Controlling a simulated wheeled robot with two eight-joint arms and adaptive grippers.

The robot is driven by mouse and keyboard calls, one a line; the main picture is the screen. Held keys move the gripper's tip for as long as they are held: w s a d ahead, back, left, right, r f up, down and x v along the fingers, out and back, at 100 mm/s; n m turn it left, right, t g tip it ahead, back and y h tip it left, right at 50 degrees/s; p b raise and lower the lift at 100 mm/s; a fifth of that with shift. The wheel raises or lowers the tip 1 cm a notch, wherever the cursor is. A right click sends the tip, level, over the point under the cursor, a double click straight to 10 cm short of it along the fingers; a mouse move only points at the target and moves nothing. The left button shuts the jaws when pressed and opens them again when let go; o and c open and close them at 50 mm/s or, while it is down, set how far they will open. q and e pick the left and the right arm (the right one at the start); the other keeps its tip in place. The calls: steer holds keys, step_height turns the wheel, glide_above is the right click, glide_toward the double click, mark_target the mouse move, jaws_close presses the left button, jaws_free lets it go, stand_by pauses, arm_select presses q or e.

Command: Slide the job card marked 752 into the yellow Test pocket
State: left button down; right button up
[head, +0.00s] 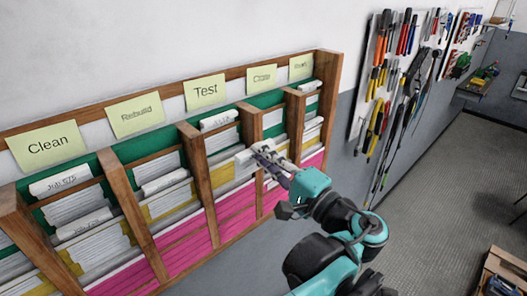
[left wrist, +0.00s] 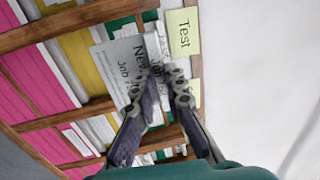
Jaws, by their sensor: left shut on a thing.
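My left gripper (head: 268,157) is shut on a pale job card (head: 246,157), held at the wooden rack. In the left wrist view the fingertips (left wrist: 166,75) pinch the card (left wrist: 122,58), which shows the printed words "New" and "Job"; its full number is not readable. The yellow Test pocket (head: 222,171) is the middle one in the column under the Test label (head: 206,91), beside the gripper's left. The card overlaps the right side of that column, near the divider. I cannot tell whether its edge is inside a pocket. My right gripper is not in view.
The rack has green, yellow and pink rows, with several pockets holding stacked cards. An upright wooden divider (head: 253,123) bounds the Test column on the right. A tool board (head: 395,75) hangs to the right.

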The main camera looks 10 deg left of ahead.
arm_select(q)
steer(key=f+x, duration=0.1)
steer(key=x, duration=1)
steer(key=shift+f+b, duration=0.35)
steer(key=shift+f, duration=0.25)
steer(key=shift+w, duration=0.1)
steer(key=shift+f, duration=0.15)
stand_by(0.5)
steer(key=shift+f+b, duration=1.8)
steer(key=shift+f, duration=0.4)
steer(key=c, duration=1.5)
jaws_free()
